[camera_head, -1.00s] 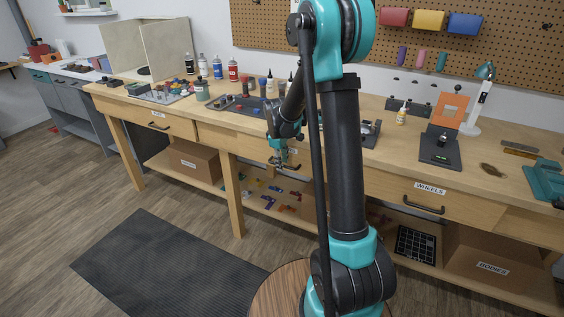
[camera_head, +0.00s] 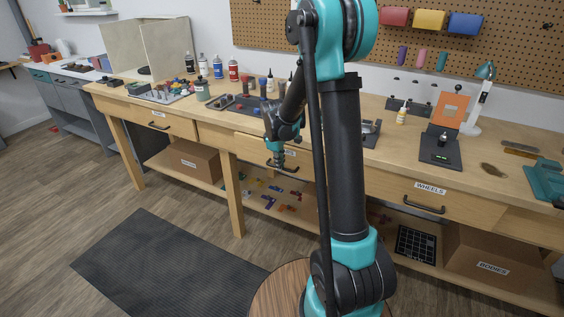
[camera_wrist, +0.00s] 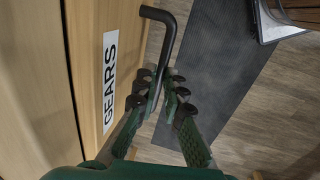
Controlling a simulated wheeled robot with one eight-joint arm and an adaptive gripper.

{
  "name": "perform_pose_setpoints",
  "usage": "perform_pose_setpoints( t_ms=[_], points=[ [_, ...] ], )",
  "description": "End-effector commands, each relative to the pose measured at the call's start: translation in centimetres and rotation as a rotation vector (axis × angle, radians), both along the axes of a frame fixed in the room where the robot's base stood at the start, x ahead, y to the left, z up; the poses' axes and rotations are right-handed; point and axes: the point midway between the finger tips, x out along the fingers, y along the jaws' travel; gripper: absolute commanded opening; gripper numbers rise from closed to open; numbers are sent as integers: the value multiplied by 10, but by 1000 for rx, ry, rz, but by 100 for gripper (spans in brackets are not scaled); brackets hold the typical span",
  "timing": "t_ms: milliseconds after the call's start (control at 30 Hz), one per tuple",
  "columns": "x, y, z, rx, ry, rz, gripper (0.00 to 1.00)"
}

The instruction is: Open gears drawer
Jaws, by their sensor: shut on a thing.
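The gears drawer has a light wood front (camera_wrist: 88,40) with a white label reading GEARS (camera_wrist: 109,82) in the wrist view. Its dark bar handle (camera_wrist: 165,45) runs beside the label. My gripper (camera_wrist: 162,84) is shut on the handle, with fingers on both sides of the bar. In the head view my gripper (camera_head: 280,161) is at the drawer handle (camera_head: 290,170), under the bench top, and my arm hides part of the drawer. I cannot tell whether the drawer stands out from the bench.
The wooden bench (camera_head: 470,170) carries bottles, trays and tools. The wheels drawer (camera_head: 462,202) is to the right. A lower shelf (camera_head: 255,200) holds scattered coloured parts. A dark mat (camera_head: 165,265) lies on open floor in front. A round wooden stool top (camera_head: 280,290) is near my base.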

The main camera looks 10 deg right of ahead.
Motion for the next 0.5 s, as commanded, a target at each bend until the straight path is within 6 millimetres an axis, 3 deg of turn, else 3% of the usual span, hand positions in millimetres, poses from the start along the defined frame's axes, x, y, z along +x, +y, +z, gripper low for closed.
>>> perform_pose_setpoints(
  t_ms=[500],
  points=[
    [-107,79,0,1,0,7,0]
  ],
)
